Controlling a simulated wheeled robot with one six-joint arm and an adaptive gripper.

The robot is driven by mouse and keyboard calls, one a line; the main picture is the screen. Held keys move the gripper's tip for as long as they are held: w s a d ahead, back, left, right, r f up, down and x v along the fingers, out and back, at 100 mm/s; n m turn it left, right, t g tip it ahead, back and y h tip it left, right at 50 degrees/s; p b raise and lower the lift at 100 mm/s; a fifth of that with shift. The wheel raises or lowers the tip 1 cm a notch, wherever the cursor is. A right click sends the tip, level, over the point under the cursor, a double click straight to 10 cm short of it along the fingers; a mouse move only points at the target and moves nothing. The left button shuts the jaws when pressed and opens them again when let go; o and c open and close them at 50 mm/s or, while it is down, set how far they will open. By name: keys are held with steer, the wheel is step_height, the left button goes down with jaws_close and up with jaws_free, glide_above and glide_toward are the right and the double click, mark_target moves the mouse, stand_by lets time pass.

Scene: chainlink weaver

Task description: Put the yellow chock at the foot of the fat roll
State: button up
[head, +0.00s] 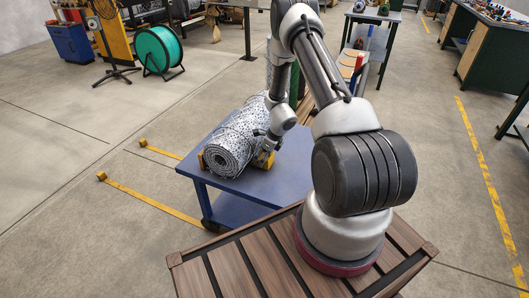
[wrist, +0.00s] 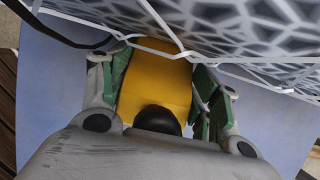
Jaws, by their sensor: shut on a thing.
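The fat roll (head: 230,143) is a grey-white roll of patterned mesh lying on a blue cart (head: 262,188). Its patterned side (wrist: 255,30) fills the top of the wrist view. The yellow chock (wrist: 155,78) sits between my gripper's fingers (wrist: 157,85), which are shut on it. Strands of the mesh cross in front of its far end. In the head view the chock (head: 263,161) is at the roll's right side, low by the cart top, partly hidden by my gripper (head: 265,145). I cannot tell whether it touches the roll or the cart top.
Another small yellow piece (head: 202,160) shows at the roll's left side. Bare cart top lies in front and to the right of the roll. A slatted brown wooden surface (head: 240,270) is in the foreground. A green hose reel (head: 158,50) stands at the back left.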

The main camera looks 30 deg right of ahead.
steer(key=shift+w+d+f, duration=0.1)
steer(key=shift+w, duration=0.25)
steer(key=shift+s+f, duration=0.1)
steer(key=shift+f, duration=0.05)
steer(key=shift+f, duration=0.1)
steer(key=o, duration=1.3)
